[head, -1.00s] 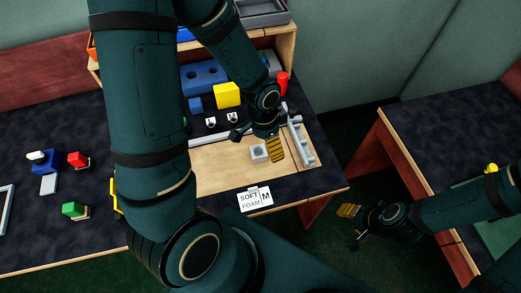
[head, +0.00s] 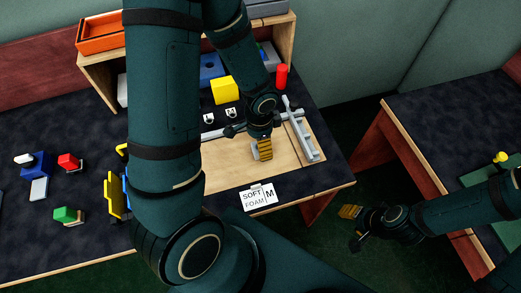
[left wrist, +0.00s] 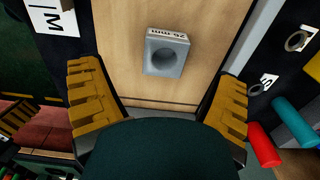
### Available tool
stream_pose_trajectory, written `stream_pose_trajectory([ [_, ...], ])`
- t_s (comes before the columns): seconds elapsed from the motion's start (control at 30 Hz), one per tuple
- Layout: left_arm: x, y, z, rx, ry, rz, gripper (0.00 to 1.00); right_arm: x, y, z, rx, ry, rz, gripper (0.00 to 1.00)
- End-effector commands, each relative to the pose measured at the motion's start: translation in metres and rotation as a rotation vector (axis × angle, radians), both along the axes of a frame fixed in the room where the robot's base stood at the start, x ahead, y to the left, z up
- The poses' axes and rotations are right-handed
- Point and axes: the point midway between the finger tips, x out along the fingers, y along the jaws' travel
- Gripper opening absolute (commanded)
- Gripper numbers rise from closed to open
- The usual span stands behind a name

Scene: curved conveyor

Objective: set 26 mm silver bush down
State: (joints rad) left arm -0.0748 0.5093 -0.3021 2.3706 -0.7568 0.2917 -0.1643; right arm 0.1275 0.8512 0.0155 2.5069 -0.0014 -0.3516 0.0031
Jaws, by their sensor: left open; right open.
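A silver-grey block marked "26 mm" (left wrist: 166,55), with a round hole in its face, rests on the pale wooden board (left wrist: 210,25). I take it as the 26 mm silver bush. My left gripper (left wrist: 160,105) is open, its yellow ribbed fingers wide apart, with the block beyond the fingertips and nothing between them. In the head view my left gripper (head: 262,150) is over the board and mostly hides the block. My right gripper (head: 350,212) is open and empty, over the floor gap between the tables.
A "SOFT FOAM M" card (head: 257,196) lies at the board's front. A grey rail frame (head: 301,132) borders its right side. A red cylinder (head: 282,76), a yellow block (head: 225,90) and two small white holed pieces stand behind. An orange tray (head: 101,33) sits on the shelf.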

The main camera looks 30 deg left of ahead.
Motion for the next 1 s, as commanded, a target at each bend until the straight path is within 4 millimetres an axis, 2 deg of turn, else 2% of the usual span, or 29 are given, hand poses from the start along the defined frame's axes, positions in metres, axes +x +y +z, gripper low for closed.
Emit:
stream_pose_trajectory([
  [0.33, 0.004, 0.004, -0.046, 0.0, 0.001, 0.0, 0.89, 0.003, 0.0, -0.018, -0.001, -0.008, -0.002, 0.47],
  [0.67, 0.004, 0.005, -0.051, -0.001, -0.001, 0.001, 0.89, 0.004, 0.0, -0.019, -0.001, -0.01, -0.002, 0.47],
  [0.77, 0.004, 0.005, -0.051, -0.001, -0.001, 0.001, 0.6, 0.004, 0.0, -0.019, -0.001, -0.01, -0.003, 0.47],
  [0.9, 0.004, 0.005, -0.051, -0.001, -0.001, 0.001, 0.11, 0.004, 0.0, -0.019, -0.001, -0.01, -0.003, 0.47],
  [1.0, 0.004, 0.005, -0.05, -0.001, -0.001, 0.001, 0.09, 0.004, 0.0, -0.019, -0.001, -0.01, -0.003, 0.47],
])
